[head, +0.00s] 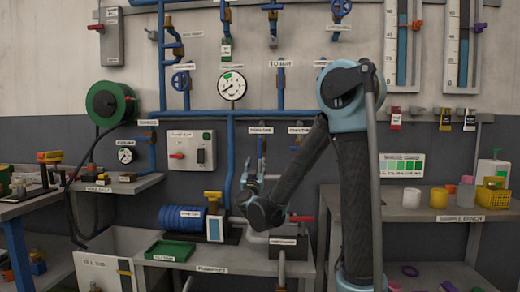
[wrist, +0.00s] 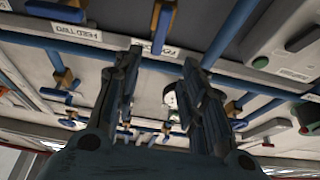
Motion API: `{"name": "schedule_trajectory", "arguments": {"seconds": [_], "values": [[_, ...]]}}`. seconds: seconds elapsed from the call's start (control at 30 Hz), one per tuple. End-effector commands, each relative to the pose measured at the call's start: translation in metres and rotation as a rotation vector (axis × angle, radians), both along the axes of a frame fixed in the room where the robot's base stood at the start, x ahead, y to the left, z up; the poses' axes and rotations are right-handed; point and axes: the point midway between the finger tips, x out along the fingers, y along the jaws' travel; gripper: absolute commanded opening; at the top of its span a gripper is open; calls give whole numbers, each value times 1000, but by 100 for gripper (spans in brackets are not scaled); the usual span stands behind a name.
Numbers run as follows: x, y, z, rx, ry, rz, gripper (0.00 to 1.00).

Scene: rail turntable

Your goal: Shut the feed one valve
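The feed one valve (head: 261,146) hangs below the blue pipe on the wall, under a label that seems to read feed one, with its narrow handle pointing down. My gripper (head: 252,172) is just below it in the head view, fingers pointing up. In the wrist view my gripper (wrist: 162,58) is open, with nothing held between the fingers. The gap between fingers and handle is hard to judge.
The feed two valve (head: 299,146) is close by on the right; its label (wrist: 66,32) is at left in the wrist view. A blue motor (head: 180,219) and a red-levered unit (head: 283,242) stand on the bench below. A switch box (head: 190,150) is left.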

Motion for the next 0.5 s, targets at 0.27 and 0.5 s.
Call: {"name": "schedule_trajectory", "arguments": {"seconds": [0.27,0.5], "values": [[28,-2,11,1,-1,-8,38],[67,-3,27,-1,-1,-7,38]]}}
